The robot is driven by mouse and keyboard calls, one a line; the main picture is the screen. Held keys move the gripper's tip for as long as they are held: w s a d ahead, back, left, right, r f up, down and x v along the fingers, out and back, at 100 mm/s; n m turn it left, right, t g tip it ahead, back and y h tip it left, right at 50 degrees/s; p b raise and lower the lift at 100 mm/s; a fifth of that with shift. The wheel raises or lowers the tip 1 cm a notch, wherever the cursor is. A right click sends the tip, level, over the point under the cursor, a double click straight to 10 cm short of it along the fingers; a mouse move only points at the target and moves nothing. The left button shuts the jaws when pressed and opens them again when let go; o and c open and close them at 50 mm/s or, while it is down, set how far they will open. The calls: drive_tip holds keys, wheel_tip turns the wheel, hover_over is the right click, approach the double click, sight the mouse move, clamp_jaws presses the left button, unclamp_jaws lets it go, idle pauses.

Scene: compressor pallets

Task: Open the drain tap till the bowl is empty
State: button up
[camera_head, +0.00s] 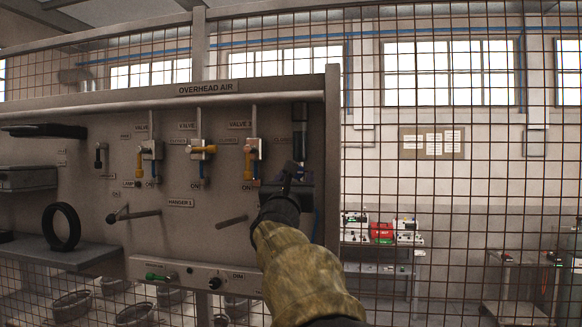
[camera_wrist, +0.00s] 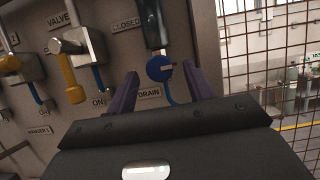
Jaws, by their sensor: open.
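In the wrist view the drain tap (camera_wrist: 160,68) is a round blue knob with a pale bar across it. It sits under a dark upright bowl (camera_wrist: 152,25); the liquid level inside cannot be told. A DRAIN label (camera_wrist: 149,93) is below and a CLOSED label (camera_wrist: 126,25) is at upper left. My gripper (camera_wrist: 161,72) is open, with one purple finger on each side of the tap in the picture; contact cannot be told. In the head view my gripper (camera_head: 288,180) is at the panel's right side, below the bowl (camera_head: 299,141), and hides the tap.
Valves with yellow handles (camera_head: 251,160) line the panel (camera_head: 225,150) left of my gripper. Two hanger pegs (camera_head: 232,222) stick out below them. A wire mesh fence (camera_head: 470,190) stands right of the panel. A blue tube (camera_wrist: 169,92) runs down from the tap.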

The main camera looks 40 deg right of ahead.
drive_tip(key=shift+x, duration=0.85)
drive_tip(key=c, duration=1)
